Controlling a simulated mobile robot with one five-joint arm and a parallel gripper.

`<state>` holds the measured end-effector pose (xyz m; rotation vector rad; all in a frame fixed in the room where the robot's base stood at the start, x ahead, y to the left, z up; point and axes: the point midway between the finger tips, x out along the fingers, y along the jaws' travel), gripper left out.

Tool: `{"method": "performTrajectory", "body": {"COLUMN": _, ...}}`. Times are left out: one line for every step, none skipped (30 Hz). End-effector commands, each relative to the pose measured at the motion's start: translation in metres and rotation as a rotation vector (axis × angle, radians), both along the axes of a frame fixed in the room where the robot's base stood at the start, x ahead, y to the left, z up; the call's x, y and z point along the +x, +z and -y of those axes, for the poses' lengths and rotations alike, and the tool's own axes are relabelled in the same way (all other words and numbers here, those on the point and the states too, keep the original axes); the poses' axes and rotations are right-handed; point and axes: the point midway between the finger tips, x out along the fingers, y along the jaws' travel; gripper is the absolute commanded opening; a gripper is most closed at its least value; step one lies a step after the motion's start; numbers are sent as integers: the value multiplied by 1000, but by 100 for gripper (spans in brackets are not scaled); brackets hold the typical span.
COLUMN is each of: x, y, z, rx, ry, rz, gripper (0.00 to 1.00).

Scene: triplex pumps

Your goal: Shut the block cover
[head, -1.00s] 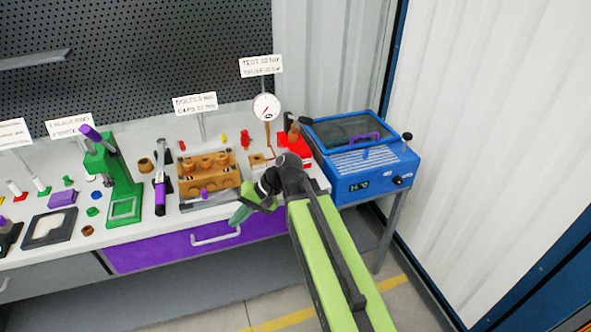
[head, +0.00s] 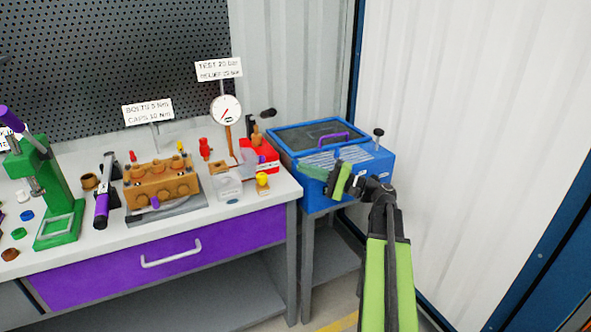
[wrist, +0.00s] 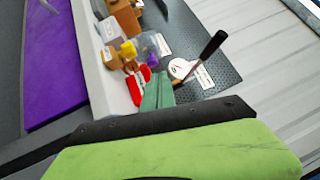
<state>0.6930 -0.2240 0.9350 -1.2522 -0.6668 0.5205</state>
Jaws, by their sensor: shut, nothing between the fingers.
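A brown pump block (head: 160,183) with round caps stands on a grey plate on the bench. To its right is a small clear box (head: 228,188), with a clear upright panel (head: 246,162) behind it by the gauge. This panel may be the block cover; I cannot tell for certain. It also shows in the wrist view (wrist: 151,46), beside a yellow knob. My gripper (head: 331,180) is shut and empty, in front of the blue machine and right of the bench. Its green fingers (wrist: 157,92) point toward the red unit in the wrist view.
A round gauge (head: 225,110) stands behind the clear box, with a red unit (head: 262,156) beside it. The blue machine (head: 312,178) with a dark lid stands right of the bench. A black-handled lever (wrist: 207,51) sticks up near the gauge. A wall closes off the right side.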

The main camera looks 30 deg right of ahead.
Motion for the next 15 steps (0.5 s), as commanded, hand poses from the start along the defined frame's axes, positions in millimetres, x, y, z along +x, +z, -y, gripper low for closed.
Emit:
{"method": "performTrajectory", "body": {"x": 8, "y": 4, "z": -9, "rx": -1, "ry": 5, "rz": 1, "gripper": 0}}
{"method": "performTrajectory", "body": {"x": 13, "y": 5, "z": -13, "rx": -1, "ry": 4, "rz": 0, "gripper": 0}}
{"method": "performTrajectory", "body": {"x": 19, "y": 7, "z": -20, "rx": -1, "ry": 5, "rz": 1, "gripper": 0}}
{"method": "performTrajectory", "body": {"x": 24, "y": 8, "z": -24, "rx": -1, "ry": 5, "rz": 1, "gripper": 0}}
{"method": "performTrajectory", "body": {"x": 29, "y": 9, "z": -29, "rx": -1, "ry": 4, "rz": 0, "gripper": 0}}
{"method": "performTrajectory", "body": {"x": 35, "y": 11, "z": -35, "rx": 0, "ry": 5, "rz": 0, "gripper": 0}}
{"method": "performTrajectory", "body": {"x": 40, "y": 12, "z": -40, "rx": 0, "ry": 5, "rz": 0, "gripper": 0}}
{"method": "performTrajectory", "body": {"x": 45, "y": 13, "z": -44, "rx": 0, "ry": 4, "rz": 0, "gripper": 0}}
{"method": "performTrajectory", "body": {"x": 51, "y": 14, "z": -50, "rx": 0, "ry": 5, "rz": 0, "gripper": 0}}
{"method": "performTrajectory", "body": {"x": 55, "y": 15, "z": -54, "rx": 0, "ry": 4, "rz": 0, "gripper": 0}}
{"method": "performTrajectory", "body": {"x": 59, "y": 16, "z": -58, "rx": 0, "ry": 4, "rz": 0, "gripper": 0}}
{"method": "performTrajectory", "body": {"x": 54, "y": 18, "z": -68, "rx": 0, "ry": 5, "rz": 0, "gripper": 0}}
{"method": "performTrajectory", "body": {"x": 54, "y": 20, "z": -72, "rx": 0, "ry": 4, "rz": 0, "gripper": 0}}
{"method": "performTrajectory", "body": {"x": 54, "y": 20, "z": -76, "rx": 0, "ry": 3, "rz": -1, "gripper": 0}}
{"method": "performTrajectory", "body": {"x": 54, "y": 21, "z": -82, "rx": 0, "ry": 4, "rz": 0, "gripper": 0}}
